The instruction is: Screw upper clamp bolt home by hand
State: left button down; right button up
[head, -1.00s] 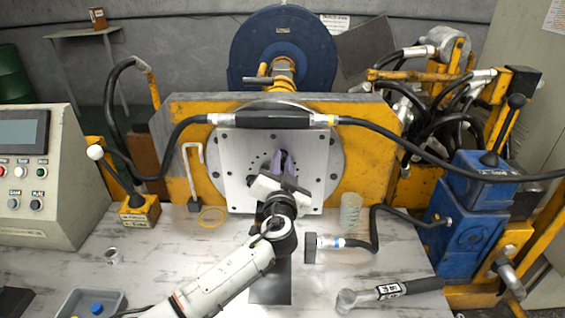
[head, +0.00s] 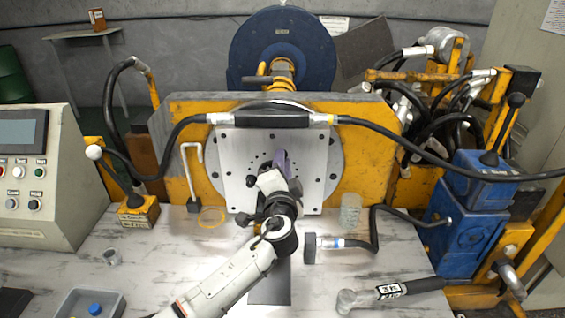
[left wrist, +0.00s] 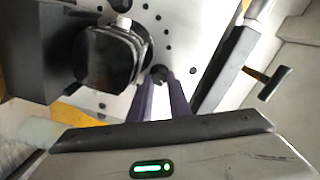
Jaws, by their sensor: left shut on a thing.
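My left gripper (head: 281,158) reaches up to the pale square mounting plate (head: 232,170) in the middle of the head view. Its two purple fingers show in the left wrist view (left wrist: 160,80), with their tips closed around a small dark bolt head (left wrist: 160,71) at the plate. The bolt lies beside a black block-shaped fitting (left wrist: 108,58). In the head view my gripper and wrist hide the bolt and most of the fitting. How deep the bolt sits cannot be told. My right gripper is in neither view.
A black hose (head: 272,121) crosses above the plate. A grey tray (head: 72,300) stands front left.

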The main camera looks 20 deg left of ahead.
pick_arm(q)
jog(key=shift+m, duration=0.3)
jog(key=c, duration=1.6)
grip_release()
jog(key=shift+c, duration=0.2)
